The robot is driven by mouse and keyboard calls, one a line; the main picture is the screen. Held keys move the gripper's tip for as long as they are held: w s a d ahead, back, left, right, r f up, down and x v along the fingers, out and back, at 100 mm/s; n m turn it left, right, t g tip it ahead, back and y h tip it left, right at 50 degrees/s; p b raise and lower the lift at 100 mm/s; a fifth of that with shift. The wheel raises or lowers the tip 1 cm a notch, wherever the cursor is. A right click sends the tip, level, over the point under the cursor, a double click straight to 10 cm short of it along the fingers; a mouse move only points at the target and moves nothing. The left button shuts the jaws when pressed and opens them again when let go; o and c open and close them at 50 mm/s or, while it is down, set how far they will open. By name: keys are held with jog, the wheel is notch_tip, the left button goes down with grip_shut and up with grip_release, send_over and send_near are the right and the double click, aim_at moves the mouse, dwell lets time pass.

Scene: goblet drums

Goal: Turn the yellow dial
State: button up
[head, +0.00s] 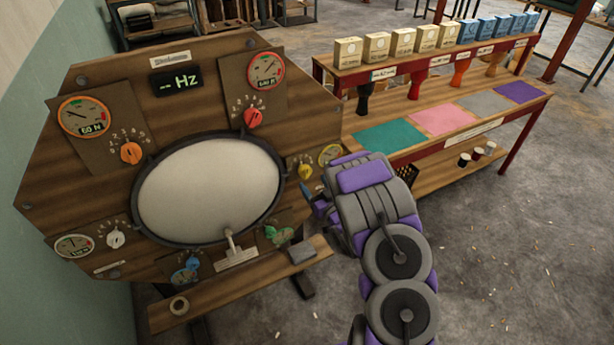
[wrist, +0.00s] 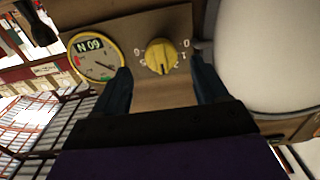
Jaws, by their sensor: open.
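The yellow dial (head: 306,171) is on the right side of the wooden drum panel, beside a yellow-rimmed gauge (head: 330,155). In the wrist view the yellow dial (wrist: 161,56) is a round knob with a raised ridge, with numbers around it. The gauge (wrist: 95,57) there reads "60 N", shown upside down. My gripper (head: 314,194) is in front of the panel at its right edge. In the wrist view my gripper (wrist: 162,88) is open, its two dark blue fingers on either side below the dial. Nothing is between the fingers; contact with the dial does not show.
The panel holds a large white drumhead (head: 210,188) and orange (head: 131,153), red (head: 252,118), white (head: 115,239), blue (head: 186,271) and green (head: 280,234) dials. A long table (head: 395,120) with boxes and goblet drums stands at right. The floor at lower right is open.

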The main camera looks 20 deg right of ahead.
aim_at(307, 174)
jog(key=w, duration=0.5)
jog(key=shift+w+a+b, duration=0.1)
jog(key=shift+w+b, duration=0.25)
jog(key=shift+b, duration=0.05)
jog(key=c, duration=1)
